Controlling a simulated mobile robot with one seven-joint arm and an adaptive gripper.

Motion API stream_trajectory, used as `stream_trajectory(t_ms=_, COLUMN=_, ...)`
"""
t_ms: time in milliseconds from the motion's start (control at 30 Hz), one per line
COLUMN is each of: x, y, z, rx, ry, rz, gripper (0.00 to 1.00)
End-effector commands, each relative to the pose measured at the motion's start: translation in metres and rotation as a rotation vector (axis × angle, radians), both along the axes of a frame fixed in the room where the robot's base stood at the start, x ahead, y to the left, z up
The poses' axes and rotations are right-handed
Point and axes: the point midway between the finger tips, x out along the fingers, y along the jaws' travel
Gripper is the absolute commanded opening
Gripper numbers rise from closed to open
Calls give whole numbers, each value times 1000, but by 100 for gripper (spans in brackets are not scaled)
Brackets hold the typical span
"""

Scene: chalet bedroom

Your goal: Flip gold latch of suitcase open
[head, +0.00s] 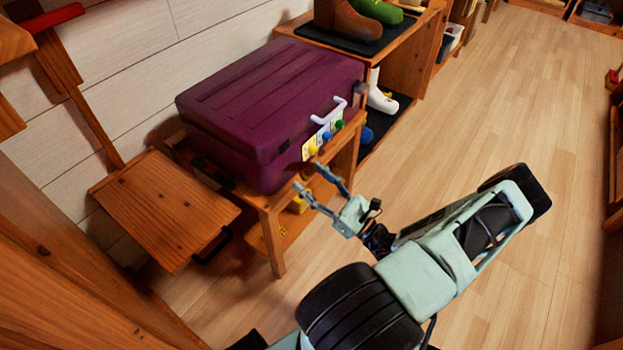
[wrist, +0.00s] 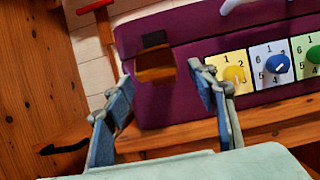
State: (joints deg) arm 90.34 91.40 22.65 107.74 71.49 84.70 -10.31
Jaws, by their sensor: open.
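The purple suitcase (head: 265,95) lies closed on a wooden bench, its front towards my arm. In the wrist view the suitcase (wrist: 185,28) fills the upper middle. A brown-gold latch (wrist: 155,66) is on its front, below a dark catch (wrist: 154,39). My gripper (head: 308,175) is in front of the suitcase's lower front. In the wrist view my gripper (wrist: 161,76) is open and empty, with the latch appearing between its fingertips; contact cannot be told.
A yellow dial (wrist: 234,74), a blue dial (wrist: 278,66) and a green dial (head: 339,124) sit right of the latch. A white handle (head: 328,110) stands above them. The bench edge (head: 272,205) runs below the suitcase.

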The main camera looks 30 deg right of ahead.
Motion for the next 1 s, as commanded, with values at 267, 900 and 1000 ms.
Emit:
stream_trajectory(t_ms=267, x=-13, y=-5, z=-5, rx=-1, ry=-1, rz=-2, gripper=52)
stream_trajectory(t_ms=900, x=-103, y=-38, z=-45, rx=0, ry=0, rz=0, gripper=52)
stream_trajectory(t_ms=1000, x=-104, y=-38, z=-46, rx=0, ry=0, rz=0, gripper=52)
